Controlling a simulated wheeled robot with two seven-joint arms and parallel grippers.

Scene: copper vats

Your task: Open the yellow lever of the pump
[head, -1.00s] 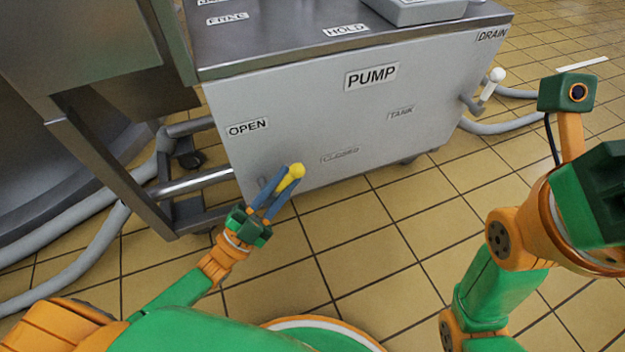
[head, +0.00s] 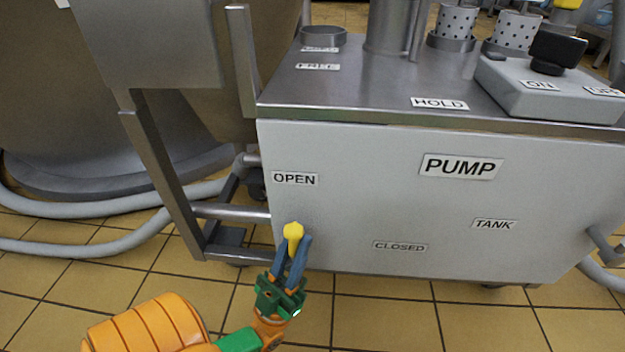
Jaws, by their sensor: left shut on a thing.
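The pump (head: 380,210) is a grey metal cabinet with labels OPEN, CLOSED, PUMP and TANK on its front. The yellow lever (head: 293,231) shows its rounded tip at the lower left of the front, below the OPEN label (head: 295,179) and left of the CLOSED label (head: 400,247). My left gripper (head: 292,252) has its blue fingers shut on the yellow lever, which points upward between them. The fingers hide the lever's lower part. My right gripper is out of view.
A steel frame (head: 165,165) with a lower crossbar stands left of the pump, with grey hoses (head: 110,243) on the floor. The pump's top holds a grey switch box (head: 550,95) and perforated cups (head: 455,22). The tiled floor in front is open.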

